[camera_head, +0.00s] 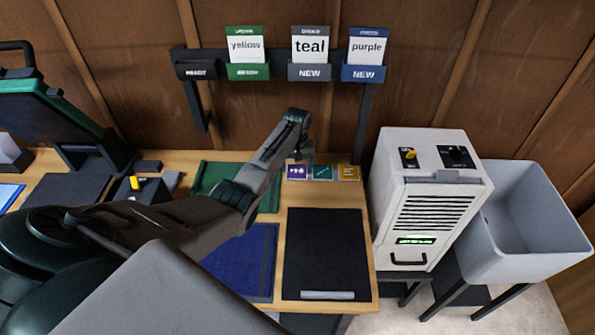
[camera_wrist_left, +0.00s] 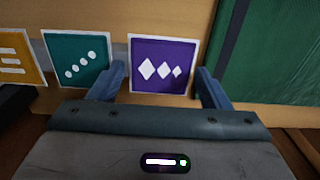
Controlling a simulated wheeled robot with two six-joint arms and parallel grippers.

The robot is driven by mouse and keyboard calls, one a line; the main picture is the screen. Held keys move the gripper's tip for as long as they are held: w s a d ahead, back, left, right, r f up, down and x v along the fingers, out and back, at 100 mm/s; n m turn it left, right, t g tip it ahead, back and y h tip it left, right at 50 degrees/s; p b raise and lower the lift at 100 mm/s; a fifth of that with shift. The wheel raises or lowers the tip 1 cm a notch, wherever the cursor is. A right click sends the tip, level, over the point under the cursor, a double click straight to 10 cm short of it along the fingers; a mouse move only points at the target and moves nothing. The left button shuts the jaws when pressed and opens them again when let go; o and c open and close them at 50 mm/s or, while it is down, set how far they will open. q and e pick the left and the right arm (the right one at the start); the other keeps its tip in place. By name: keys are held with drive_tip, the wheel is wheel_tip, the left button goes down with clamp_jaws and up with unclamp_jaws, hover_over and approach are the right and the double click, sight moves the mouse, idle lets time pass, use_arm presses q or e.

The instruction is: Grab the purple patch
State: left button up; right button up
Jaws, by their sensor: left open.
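The purple patch (camera_head: 297,171) with white diamonds lies in a row of three at the table's back edge. In the left wrist view the purple patch (camera_wrist_left: 163,52) sits between the fingertips and just beyond them, with no contact visible. My left gripper (camera_head: 294,121) reaches in from the left above the table; in the left wrist view its fingers (camera_wrist_left: 159,84) are apart and empty. The teal patch (camera_head: 322,172) and yellow patch (camera_head: 348,173) are beside the purple one; they also show in the left wrist view. My right gripper is not in view.
A rack on the back wall holds cards reading yellow (camera_head: 246,45), teal (camera_head: 310,45) and purple (camera_head: 367,47). A black mat (camera_head: 326,250) and a blue mat (camera_head: 240,262) lie in front. A white machine (camera_head: 428,200) and a grey bin (camera_head: 525,225) stand right.

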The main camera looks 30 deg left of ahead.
use_arm(q)
drive_tip(key=c, duration=0.7)
drive_tip(key=shift+r, duration=0.15)
